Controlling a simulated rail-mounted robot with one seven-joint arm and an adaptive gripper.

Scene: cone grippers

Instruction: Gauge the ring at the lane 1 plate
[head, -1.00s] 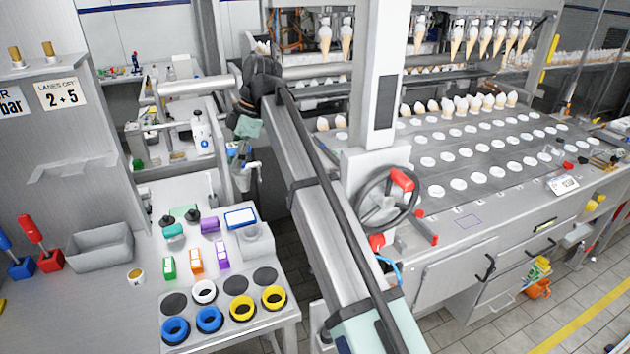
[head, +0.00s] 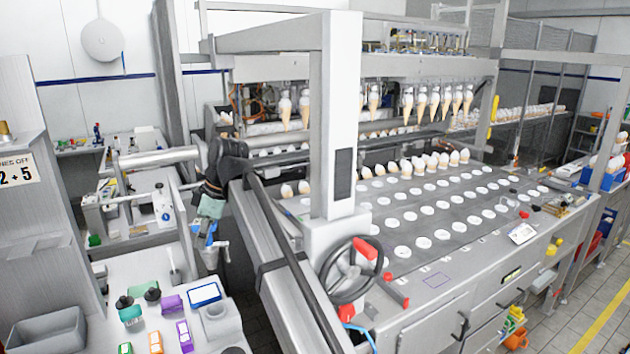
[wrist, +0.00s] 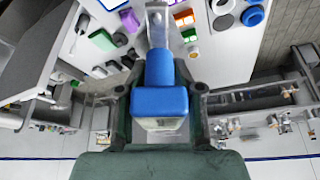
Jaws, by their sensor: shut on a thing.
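My gripper (head: 211,212) hangs at the end of my arm, left of the cone machine. In the wrist view my gripper (wrist: 160,108) is shut on a blue tool (wrist: 160,100) with a block-shaped body, a round neck and a flat metal end pointing up the picture. The blue tool also shows, small, below my gripper in the head view (head: 211,230). A blue ring (wrist: 252,16) lies on the bench at the top right of the wrist view, apart from the tool. I cannot tell which plate is lane 1.
The bench (head: 150,275) carries a grey tray (head: 47,335), a purple block (head: 172,303) and other small items. The cone machine (head: 400,232) with its handwheel (head: 350,270) stands to the right. A gap lies between bench and machine.

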